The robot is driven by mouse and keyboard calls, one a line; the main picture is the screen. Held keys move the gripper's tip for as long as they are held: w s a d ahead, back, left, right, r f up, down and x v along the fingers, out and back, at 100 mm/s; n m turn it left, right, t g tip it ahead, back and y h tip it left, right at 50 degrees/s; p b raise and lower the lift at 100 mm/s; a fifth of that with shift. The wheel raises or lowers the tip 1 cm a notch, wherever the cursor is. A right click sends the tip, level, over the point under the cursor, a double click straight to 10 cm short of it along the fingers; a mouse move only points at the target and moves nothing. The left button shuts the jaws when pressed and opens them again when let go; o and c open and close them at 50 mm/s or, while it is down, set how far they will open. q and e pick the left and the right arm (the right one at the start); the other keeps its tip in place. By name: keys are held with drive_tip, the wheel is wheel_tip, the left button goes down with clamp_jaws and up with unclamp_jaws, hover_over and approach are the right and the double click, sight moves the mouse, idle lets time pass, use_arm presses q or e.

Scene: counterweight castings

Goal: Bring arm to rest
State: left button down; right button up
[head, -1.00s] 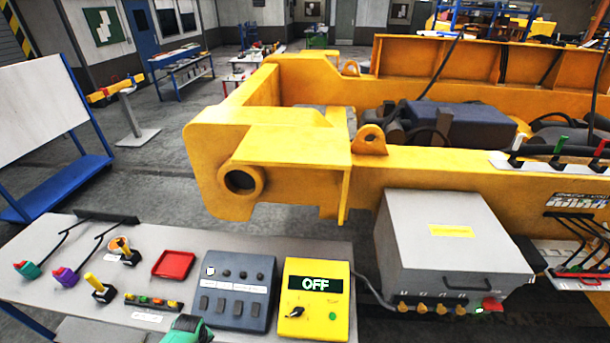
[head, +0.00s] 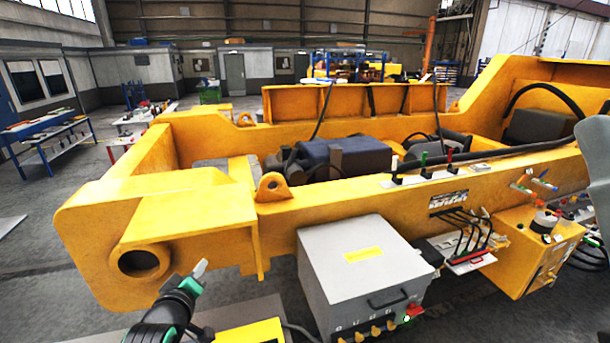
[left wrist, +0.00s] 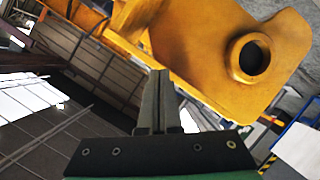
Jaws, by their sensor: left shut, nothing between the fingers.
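My left gripper (head: 200,268) is at the lower left of the head view, on a black and green arm that comes up from the bottom edge. Its fingers are together and point up and to the right, in front of the yellow frame (head: 190,215). The fingers (left wrist: 157,85) also show in the left wrist view, closed against each other with nothing between them. The yellow frame's end with its round hole (left wrist: 250,57) is behind them there. Whether the fingers touch the frame is not clear. My right gripper is not in view.
A grey box (head: 350,265) with a yellow label stands to the right of my left gripper. Part of a yellow panel (head: 250,333) shows at the bottom edge. Cables and a yellow box (head: 530,250) are at the right. Grey floor (head: 60,235) is open at the left.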

use_arm(q)
drive_tip(key=s+d+r+m+t+h, duration=0.1)
drive_tip(key=d+r+t, duration=0.1)
drive_tip(key=r, duration=0.6)
drive_tip(key=s+d+r+m+t, duration=0.1)
drive_tip(key=s+d+r+t, duration=0.15)
drive_tip(key=r, duration=0.45)
drive_tip(key=s+d+r+m+t+h, duration=0.1)
drive_tip(key=s+r+m+t, duration=0.3)
drive_tip(key=s+r, duration=0.8)
drive_tip(key=s+d+r+m+t+h, duration=0.2)
drive_tip(key=s+d+r+m+t, duration=0.1)
drive_tip(key=s+r, duration=0.9)
drive_tip(key=shift+r+m+t, duration=0.25)
drive_tip(key=shift+m+t, duration=0.65)
drive_tip(key=shift+t, duration=0.05)
drive_tip(key=shift+a, duration=0.1)
